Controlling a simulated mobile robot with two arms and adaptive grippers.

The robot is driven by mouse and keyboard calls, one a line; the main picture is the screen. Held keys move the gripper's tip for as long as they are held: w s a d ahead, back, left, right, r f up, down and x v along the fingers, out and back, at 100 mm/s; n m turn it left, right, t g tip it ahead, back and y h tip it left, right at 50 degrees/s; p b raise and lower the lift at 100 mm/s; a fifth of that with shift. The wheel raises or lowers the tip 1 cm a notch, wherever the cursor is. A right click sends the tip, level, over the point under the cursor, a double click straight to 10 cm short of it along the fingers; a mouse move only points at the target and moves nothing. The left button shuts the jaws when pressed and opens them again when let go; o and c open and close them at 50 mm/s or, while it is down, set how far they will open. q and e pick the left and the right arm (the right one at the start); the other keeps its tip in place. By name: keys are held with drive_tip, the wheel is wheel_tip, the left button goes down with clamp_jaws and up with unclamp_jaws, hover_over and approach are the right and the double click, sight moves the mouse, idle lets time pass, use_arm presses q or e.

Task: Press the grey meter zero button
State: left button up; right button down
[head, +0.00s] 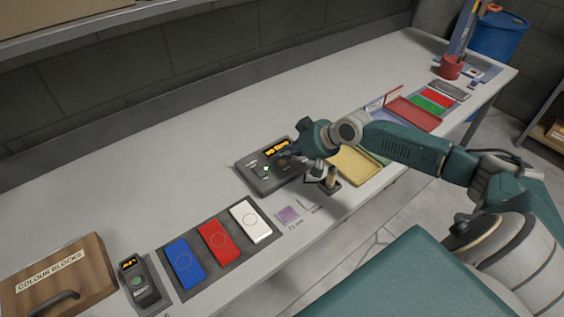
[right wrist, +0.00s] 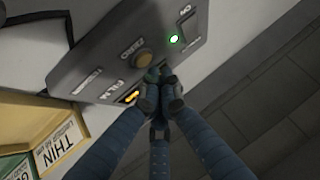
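In the head view my right gripper (head: 289,160) partly covers the meter. My left gripper is not in view.
A smaller handheld gauge (head: 139,284) with a green button stands at the front left, beside a COLOUR BLOCKS box (head: 60,275). Blue, red and white plates lie on a dark tray (head: 202,293). A yellow tray (head: 357,166) is right of the meter. The bench behind is clear.

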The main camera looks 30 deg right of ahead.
sight(284, 163)
drive_tip(key=shift+f, duration=0.2)
idle(0.4)
drive_tip(key=shift+f, duration=0.25)
drive_tip(key=shift+f, duration=0.4)
idle(0.8)
drive_tip(key=shift+r, duration=0.15)
drive_tip(key=shift+r+p, duration=0.6)
drive_tip(key=shift+r, duration=0.05)
drive_tip(key=shift+r, duration=0.1)
wheel_tip(284, 163, up, 5)
drive_tip(key=p, duration=0.4)
drive_tip(key=shift+p, duration=0.4)
